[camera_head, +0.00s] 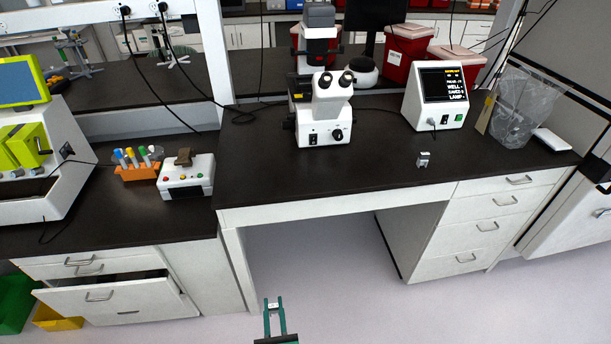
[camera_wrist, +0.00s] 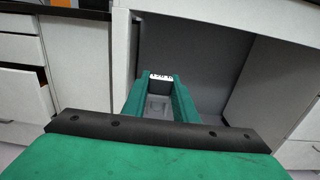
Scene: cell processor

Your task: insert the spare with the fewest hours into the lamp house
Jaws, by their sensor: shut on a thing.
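My gripper (camera_head: 274,306) is low in front of the bench, over open floor. It is shut on a small grey module (camera_wrist: 160,86) with a white label strip on top. The label has dark marks too small to read; the module's lower part is partly between the green fingers. A similar small grey block (camera_head: 424,159) sits on the dark bench top, right of the microscope. The microscope (camera_head: 328,105) stands on the bench; I cannot tell clearly which part is the lamp house. A white box with a lit screen (camera_head: 437,97) shows words including "WELL" and "LAMP".
A drawer (camera_head: 108,294) at lower left is pulled open; its inside is mostly hidden. A white control box (camera_head: 186,177) and orange tube rack (camera_head: 137,166) stand on the left bench. A clear bag-lined bin (camera_head: 515,110) is at right. The bench front between is clear.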

